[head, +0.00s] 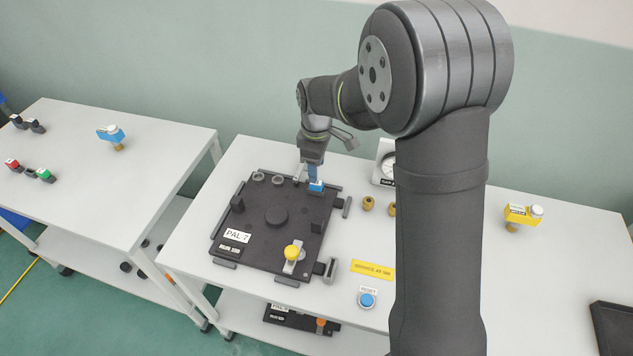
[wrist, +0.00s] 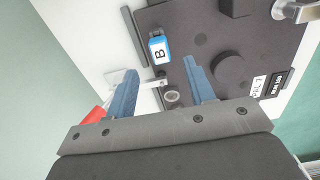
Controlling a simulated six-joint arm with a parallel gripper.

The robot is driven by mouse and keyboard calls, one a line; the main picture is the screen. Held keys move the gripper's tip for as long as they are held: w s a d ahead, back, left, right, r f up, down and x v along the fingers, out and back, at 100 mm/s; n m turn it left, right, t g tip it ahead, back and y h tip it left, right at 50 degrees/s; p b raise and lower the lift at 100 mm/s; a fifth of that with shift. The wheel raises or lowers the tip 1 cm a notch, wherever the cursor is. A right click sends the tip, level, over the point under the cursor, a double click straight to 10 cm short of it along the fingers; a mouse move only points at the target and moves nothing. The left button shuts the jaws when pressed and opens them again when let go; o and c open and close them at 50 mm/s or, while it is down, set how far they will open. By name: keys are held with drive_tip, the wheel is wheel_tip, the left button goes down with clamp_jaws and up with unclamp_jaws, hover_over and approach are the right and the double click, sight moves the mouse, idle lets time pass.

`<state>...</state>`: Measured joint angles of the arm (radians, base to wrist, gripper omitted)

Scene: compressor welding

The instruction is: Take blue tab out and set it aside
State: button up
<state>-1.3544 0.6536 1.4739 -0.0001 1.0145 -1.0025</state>
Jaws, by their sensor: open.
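The blue tab (head: 316,187) sits at the far right corner of the black pallet plate (head: 262,252) marked PAL 7. In the wrist view the tab (wrist: 162,50) shows a white face lettered B. My gripper (head: 312,172) is over that corner of the plate. In the wrist view my gripper (wrist: 160,68) is open, its two blue-grey fingers wide apart with nothing held. The tab lies just beyond the fingertips, roughly between their lines. Whether a finger touches it cannot be told.
The plate carries grey rings (head: 279,180), a round black boss (head: 276,217) and a yellow-knobbed clamp (head: 292,254). A gauge (head: 386,165) and brass fittings (head: 368,203) stand to the right. Free white tabletop (head: 335,285) lies right of the plate. My arm hides part of the table.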

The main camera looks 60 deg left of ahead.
sight(316, 188)
wheel_tip(316, 188, down, 7)
drive_tip(key=shift+f, duration=0.2)
drive_tip(key=shift+c, duration=0.2)
clamp_jaws()
drive_tip(key=c, duration=0.7)
unclamp_jaws()
clamp_jaws()
drive_tip(key=shift+r, duration=0.35)
drive_tip(key=shift+r, duration=2.2)
